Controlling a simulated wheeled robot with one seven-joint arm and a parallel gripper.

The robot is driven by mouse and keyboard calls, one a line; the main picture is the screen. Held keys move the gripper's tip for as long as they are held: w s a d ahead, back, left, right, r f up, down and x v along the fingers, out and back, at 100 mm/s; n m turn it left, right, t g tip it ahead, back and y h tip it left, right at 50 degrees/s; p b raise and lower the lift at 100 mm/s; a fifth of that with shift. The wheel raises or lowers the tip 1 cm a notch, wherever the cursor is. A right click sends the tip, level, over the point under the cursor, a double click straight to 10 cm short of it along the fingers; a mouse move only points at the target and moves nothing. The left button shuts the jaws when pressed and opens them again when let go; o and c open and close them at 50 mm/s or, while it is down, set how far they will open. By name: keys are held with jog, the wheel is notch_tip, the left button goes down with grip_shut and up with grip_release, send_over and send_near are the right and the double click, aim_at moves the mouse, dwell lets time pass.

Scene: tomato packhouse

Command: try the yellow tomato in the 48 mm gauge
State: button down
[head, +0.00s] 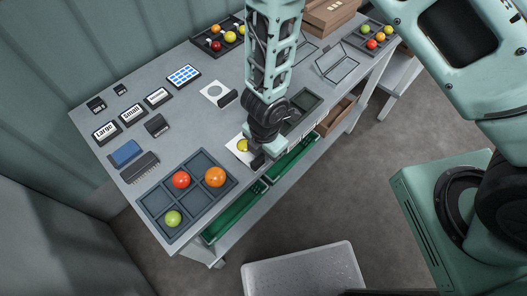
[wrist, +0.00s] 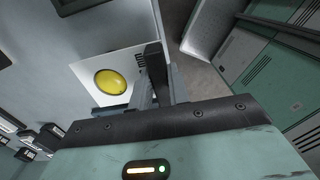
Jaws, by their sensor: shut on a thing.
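The yellow tomato (head: 243,145) sits at the opening of a white square gauge plate (head: 234,149) near the front edge of the table. In the wrist view, the tomato (wrist: 110,82) shows as a yellow oval ringed by the white plate (wrist: 84,72). How deep it sits in the hole cannot be told. My gripper (head: 258,158) is right beside the plate, shut on the gauge's dark handle; the fingers (wrist: 157,75) hide most of the grip. The plate's size mark is not readable. A second white gauge plate (head: 215,91) with a dark handle lies farther back.
A divided tray (head: 158,216) at the front holds red, orange and green tomatoes. More trays with tomatoes stand at the back. Label signs (head: 132,115), a blue block (head: 126,153) and a dark brush-like block (head: 140,167) lie left. Green bins (head: 235,212) hang below the front edge.

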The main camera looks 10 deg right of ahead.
jog(key=shift+r, duration=0.2)
jog(key=shift+r+p, duration=2.75)
jog(key=shift+r, duration=0.1)
